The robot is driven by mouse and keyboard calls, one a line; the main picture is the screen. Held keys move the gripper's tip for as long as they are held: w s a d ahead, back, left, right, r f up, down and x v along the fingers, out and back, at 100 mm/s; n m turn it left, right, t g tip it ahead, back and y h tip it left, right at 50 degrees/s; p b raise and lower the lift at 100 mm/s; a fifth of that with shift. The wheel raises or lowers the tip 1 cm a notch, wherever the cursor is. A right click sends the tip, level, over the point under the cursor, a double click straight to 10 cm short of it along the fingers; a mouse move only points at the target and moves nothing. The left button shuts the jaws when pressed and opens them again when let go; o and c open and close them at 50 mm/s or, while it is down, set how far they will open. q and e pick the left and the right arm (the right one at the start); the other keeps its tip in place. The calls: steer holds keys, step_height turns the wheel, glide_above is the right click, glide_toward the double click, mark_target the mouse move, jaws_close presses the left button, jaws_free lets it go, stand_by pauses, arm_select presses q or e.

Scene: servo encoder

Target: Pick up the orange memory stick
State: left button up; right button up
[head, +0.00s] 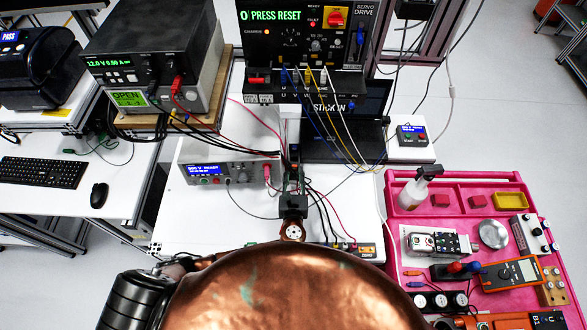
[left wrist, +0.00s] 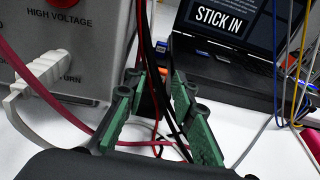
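My left gripper (head: 293,168) is over the bench, just left of the laptop and right of the grey power supply. In the left wrist view, my left gripper's (left wrist: 155,82) green-sided fingers stand apart with a gap between them. Dark and red cables show in and behind that gap, and no held object is seen. My right gripper is out of view.
The servo drive (head: 305,45) stands at the back with hanging cables. The grey power supply (head: 225,165) is close on the left. A pink tray (head: 400,210) with tools and a multimeter (head: 512,273) is at the right. Cables crowd the bench around the gripper.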

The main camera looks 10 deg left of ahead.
arm_select(q)
steer(key=shift+w+a+f, duration=0.15)
steer(key=shift+w+f, duration=0.05)
steer(key=shift+w, duration=0.5)
steer(key=shift+c, duration=0.4)
steer(key=c, duration=0.5)
steer(key=shift+r, duration=0.45)
steer(key=s+d+r+p, duration=0.2)
steer(key=s+d+r, duration=0.1)
steer(key=s+r, duration=0.9)
steer(key=shift+s, duration=0.9)
